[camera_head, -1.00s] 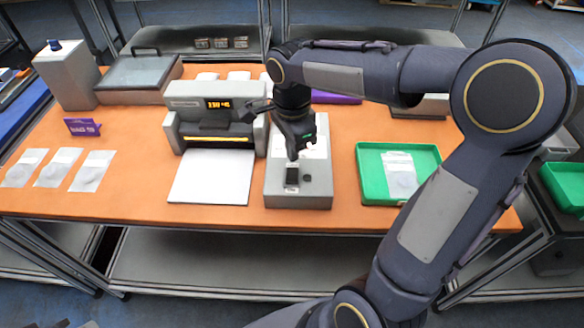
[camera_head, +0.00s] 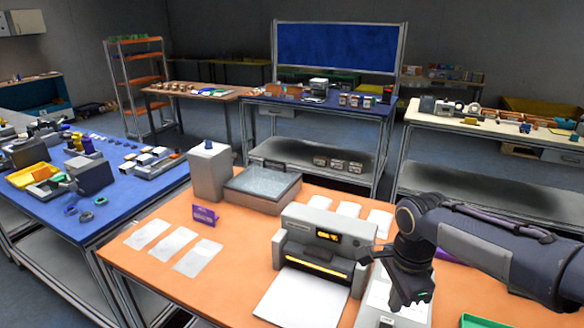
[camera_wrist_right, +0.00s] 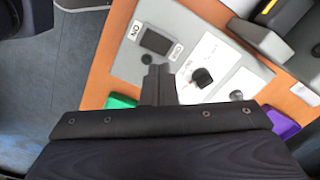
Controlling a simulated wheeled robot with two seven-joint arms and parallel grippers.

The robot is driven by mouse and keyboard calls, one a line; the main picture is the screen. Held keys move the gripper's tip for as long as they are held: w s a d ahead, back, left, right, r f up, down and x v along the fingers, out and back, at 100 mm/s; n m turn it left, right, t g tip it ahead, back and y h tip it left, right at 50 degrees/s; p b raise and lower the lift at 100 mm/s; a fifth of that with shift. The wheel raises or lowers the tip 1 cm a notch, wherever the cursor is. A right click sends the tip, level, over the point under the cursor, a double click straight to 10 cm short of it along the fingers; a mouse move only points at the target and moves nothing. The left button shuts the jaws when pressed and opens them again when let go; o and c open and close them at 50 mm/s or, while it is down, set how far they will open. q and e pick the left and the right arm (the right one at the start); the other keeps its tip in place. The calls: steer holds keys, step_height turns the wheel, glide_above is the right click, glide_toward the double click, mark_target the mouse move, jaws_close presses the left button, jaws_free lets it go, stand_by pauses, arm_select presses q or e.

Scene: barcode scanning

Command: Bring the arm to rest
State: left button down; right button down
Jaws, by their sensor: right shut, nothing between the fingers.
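My right arm (camera_head: 500,245) reaches in from the right in the head view. My left gripper is in neither view.
The printer (camera_head: 313,238) with a white sheet (camera_head: 300,297) stands beside my right gripper on the orange table (camera_head: 232,270). A purple sign (camera_head: 204,214), flat packets (camera_head: 172,243) and a glass-topped box (camera_head: 262,185) are further left. A green tray (camera_wrist_right: 120,101) is near the gripper.

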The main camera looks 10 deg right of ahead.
steer(key=s+a+n+t+y, duration=0.1)
steer(key=s+a+n+t, duration=0.1)
steer(key=s+n, duration=0.6)
steer(key=s+a+n+t+y, duration=0.2)
steer(key=s+n+t, duration=0.1)
steer(key=s+n, duration=0.4)
steer(key=shift+s+f+n+y, duration=0.3)
steer(key=shift+s+f+n, duration=0.1)
steer(key=shift+s, duration=0.2)
